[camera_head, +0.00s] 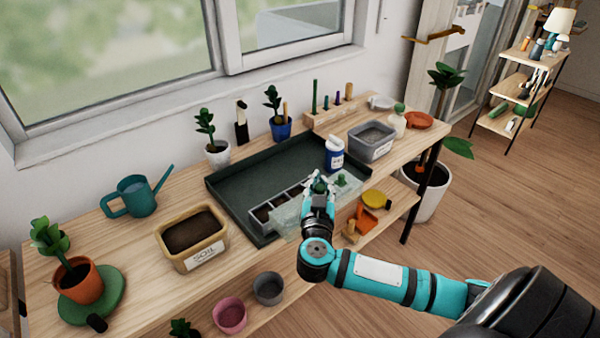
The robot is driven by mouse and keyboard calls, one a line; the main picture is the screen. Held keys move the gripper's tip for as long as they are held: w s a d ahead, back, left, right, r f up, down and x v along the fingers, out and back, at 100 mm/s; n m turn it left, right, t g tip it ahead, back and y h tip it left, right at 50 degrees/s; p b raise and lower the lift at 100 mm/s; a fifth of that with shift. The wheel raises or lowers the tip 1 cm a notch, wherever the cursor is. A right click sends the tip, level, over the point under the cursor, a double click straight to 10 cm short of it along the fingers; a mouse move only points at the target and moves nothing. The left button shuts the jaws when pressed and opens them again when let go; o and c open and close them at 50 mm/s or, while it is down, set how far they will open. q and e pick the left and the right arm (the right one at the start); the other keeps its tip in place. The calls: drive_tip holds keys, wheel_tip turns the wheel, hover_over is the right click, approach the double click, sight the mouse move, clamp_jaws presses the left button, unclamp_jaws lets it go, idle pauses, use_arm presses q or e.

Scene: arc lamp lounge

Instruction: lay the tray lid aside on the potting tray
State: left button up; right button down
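The clear tray lid (288,216) shows at the front right of the potting tray, overlapping the front of the seed tray and the potting tray's front rim. The dark green potting tray (235,178) lies on the bench, its left and back floor bare. The seed tray (262,212), with dark soil in its cells, lies inside it. My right gripper (318,182) is over the lid, its fingers closed in at the lid's top; the fingers hide the exact contact. Green seedlings (341,181) show beside the fingers. My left gripper is out of view.
A blue-and-white bottle (334,153) stands at the potting tray's right end, close to my gripper. A soil box (192,238) is left of the tray, a grey tub (371,141) right. Potted plants (213,151) and (280,126) stand behind.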

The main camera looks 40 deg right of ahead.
sight(297, 223)
drive_tip(key=s, duration=0.4)
drive_tip(key=s+d, duration=0.1)
drive_tip(key=s, duration=0.1)
drive_tip(key=shift+r, duration=0.35)
drive_tip(key=a+n+t+y, duration=0.1)
drive_tip(key=a+y, duration=0.1)
drive_tip(key=a, duration=0.1)
drive_tip(key=w+a+n+t+y, duration=0.1)
drive_tip(key=a+y, duration=0.1)
drive_tip(key=a, duration=0.2)
drive_tip(key=a+n+t+y, duration=0.1)
drive_tip(key=a+n, duration=0.1)
drive_tip(key=a, duration=0.2)
drive_tip(key=shift+w+r+y, duration=0.15)
drive_tip(key=shift+y, duration=0.25)
drive_tip(key=s+a+r+n+t+y, duration=0.1)
drive_tip(key=a+n+y, duration=0.3)
drive_tip(key=a, duration=0.6)
drive_tip(key=shift+s+r+y, duration=0.15)
drive_tip(key=shift+r+y, duration=0.7)
drive_tip(key=shift+y, duration=0.05)
